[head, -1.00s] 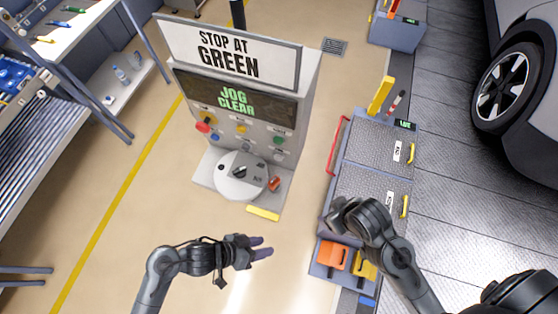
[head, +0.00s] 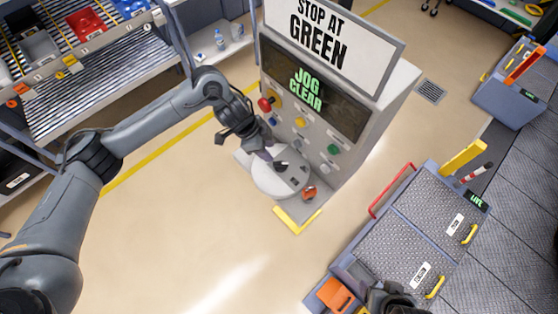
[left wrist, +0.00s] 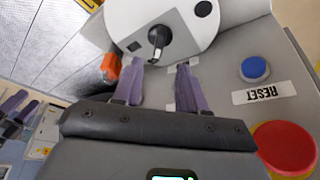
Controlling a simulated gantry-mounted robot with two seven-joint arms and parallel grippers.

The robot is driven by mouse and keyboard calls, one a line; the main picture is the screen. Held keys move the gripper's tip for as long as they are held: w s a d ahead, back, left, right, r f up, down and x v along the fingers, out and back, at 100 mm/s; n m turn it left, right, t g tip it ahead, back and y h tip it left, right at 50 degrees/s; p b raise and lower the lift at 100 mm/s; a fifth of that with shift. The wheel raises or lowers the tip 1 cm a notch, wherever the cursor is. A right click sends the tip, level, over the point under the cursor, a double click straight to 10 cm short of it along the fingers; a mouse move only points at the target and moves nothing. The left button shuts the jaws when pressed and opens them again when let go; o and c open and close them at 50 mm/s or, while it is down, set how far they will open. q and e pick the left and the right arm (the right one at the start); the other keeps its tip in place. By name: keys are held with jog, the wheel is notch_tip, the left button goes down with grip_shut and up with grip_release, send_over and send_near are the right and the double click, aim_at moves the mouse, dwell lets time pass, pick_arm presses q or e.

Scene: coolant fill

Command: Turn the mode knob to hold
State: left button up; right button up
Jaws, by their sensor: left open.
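The grey control console has a white round plate (head: 270,183) on its low shelf, with a black knob (head: 281,165) standing on it. In the left wrist view the black knob (left wrist: 158,38) is just beyond my fingertips, roughly centred between them. No mode label is readable beside it.
The console's screen (head: 307,86) reads "JOG CLEAR" under a "STOP AT GREEN" sign (head: 320,30). A red button (left wrist: 285,147) and a blue RESET button (left wrist: 255,68) are close to my left gripper. An orange-red part (head: 309,193) is beside the plate. Open floor lies in front.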

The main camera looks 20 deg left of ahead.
aim_at(279, 163)
pick_arm(q)
jog(key=x, duration=0.8)
jog(key=shift+d+f, duration=0.2)
jog(key=shift+f, duration=0.1)
grip_shut()
